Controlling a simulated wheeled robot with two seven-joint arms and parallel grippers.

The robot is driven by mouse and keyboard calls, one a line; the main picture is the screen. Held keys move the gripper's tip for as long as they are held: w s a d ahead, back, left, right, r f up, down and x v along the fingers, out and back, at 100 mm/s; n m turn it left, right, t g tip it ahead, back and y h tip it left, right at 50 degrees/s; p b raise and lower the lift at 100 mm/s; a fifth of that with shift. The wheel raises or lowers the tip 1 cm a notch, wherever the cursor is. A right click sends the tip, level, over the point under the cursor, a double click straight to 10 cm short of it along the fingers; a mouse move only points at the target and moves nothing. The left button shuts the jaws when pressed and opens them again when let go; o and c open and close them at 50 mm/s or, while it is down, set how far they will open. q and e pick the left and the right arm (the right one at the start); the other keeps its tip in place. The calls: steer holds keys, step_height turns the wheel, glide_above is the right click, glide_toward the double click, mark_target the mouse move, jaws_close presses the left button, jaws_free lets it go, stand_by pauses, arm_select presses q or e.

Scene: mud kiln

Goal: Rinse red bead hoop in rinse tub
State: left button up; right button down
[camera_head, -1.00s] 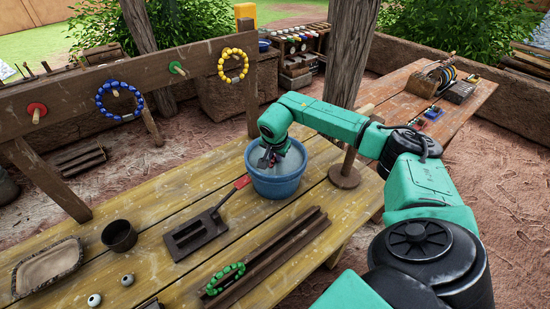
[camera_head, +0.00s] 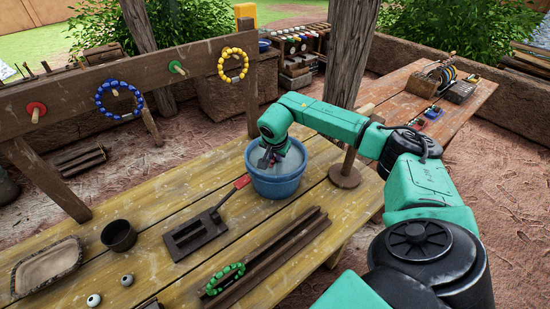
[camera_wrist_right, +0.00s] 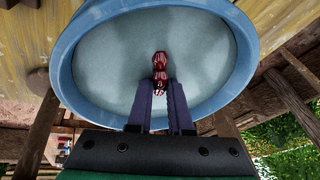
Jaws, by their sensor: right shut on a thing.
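The blue rinse tub (camera_head: 276,186) stands on the wooden table, holding pale greyish water. My right gripper (camera_head: 272,158) reaches down into the tub's opening. In the right wrist view, the right gripper (camera_wrist_right: 160,92) is shut on the red bead hoop (camera_wrist_right: 159,65); a short row of its red beads shows between and beyond the fingertips, over the water. The rest of the hoop is hidden, and I cannot tell how deep it sits. The tub's blue rim (camera_wrist_right: 65,50) surrounds the fingers in that view. My left gripper is not in view.
A blue bead hoop (camera_head: 99,98) and a yellow bead hoop (camera_head: 222,66) hang on the peg board. A green bead hoop (camera_head: 213,285) lies on the grooved wooden rack (camera_head: 290,238). A red-handled metal tool (camera_head: 195,234) lies left of the tub; a wooden stand (camera_head: 344,176) is at its right.

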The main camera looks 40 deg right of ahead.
steer(key=shift+r, duration=0.1)
step_height(320, 180, up, 13)
steer(key=p, duration=0.9)
steer(key=shift+p, duration=0.3)
